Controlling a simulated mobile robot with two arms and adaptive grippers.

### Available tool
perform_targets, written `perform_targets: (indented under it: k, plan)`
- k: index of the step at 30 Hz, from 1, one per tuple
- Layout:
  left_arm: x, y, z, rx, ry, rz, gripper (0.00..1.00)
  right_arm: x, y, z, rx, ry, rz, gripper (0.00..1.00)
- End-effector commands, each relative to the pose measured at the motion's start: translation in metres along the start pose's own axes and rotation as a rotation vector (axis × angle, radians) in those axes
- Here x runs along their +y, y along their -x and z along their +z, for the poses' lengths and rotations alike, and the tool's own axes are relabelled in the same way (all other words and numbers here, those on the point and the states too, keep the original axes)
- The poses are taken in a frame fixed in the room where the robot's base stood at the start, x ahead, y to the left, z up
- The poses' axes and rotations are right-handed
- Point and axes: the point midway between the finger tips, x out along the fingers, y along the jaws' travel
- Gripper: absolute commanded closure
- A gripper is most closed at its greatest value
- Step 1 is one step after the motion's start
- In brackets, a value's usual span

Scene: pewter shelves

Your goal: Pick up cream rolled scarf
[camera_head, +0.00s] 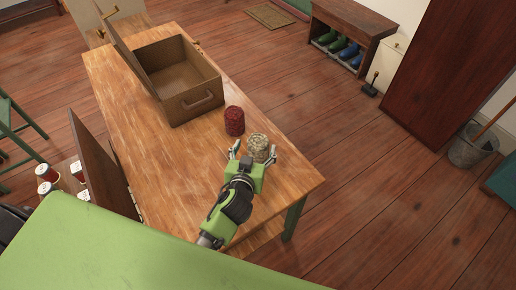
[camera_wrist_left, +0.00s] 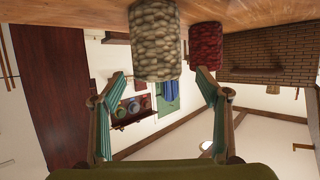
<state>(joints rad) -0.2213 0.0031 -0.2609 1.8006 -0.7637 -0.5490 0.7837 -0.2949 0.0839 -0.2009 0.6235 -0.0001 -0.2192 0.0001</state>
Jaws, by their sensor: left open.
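The cream rolled scarf (camera_head: 258,142) stands upright on the wooden table, near its right end. A dark red rolled scarf (camera_head: 234,121) stands just behind and left of it. My left gripper (camera_head: 253,153) is open and empty, low over the table, with its fingers spread at the near side of the cream scarf. In the left wrist view the cream scarf (camera_wrist_left: 155,40) is ahead of and between the open fingers (camera_wrist_left: 159,76), and the red scarf (camera_wrist_left: 206,45) is beside it on the right. Contact with the fingers cannot be told. My right gripper is not in view.
An open brown case (camera_head: 190,105) stands at the back of the wooden table (camera_head: 150,160). An open door panel (camera_head: 103,165) is at the table's left side, with several spools (camera_head: 47,173) beyond. The table's front right corner is clear.

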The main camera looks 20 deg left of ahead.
Motion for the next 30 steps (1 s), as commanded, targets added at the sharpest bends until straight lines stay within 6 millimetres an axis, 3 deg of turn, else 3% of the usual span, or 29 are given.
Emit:
perform_targets:
  k: [9,18,23,30]
  plan:
    - [0.004,-0.037,-0.001,0.001,-0.002,0.001,0.32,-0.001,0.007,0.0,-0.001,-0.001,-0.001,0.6]
    - [0.004,-0.04,0.0,0.0,0.0,0.0,0.32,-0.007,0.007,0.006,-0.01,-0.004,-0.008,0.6]
    - [0.004,-0.04,0.0,0.0,0.0,0.0,0.73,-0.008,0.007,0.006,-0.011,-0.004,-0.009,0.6]
    - [0.004,-0.04,0.0,0.001,0.0,0.001,0.77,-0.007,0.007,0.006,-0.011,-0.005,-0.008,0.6]
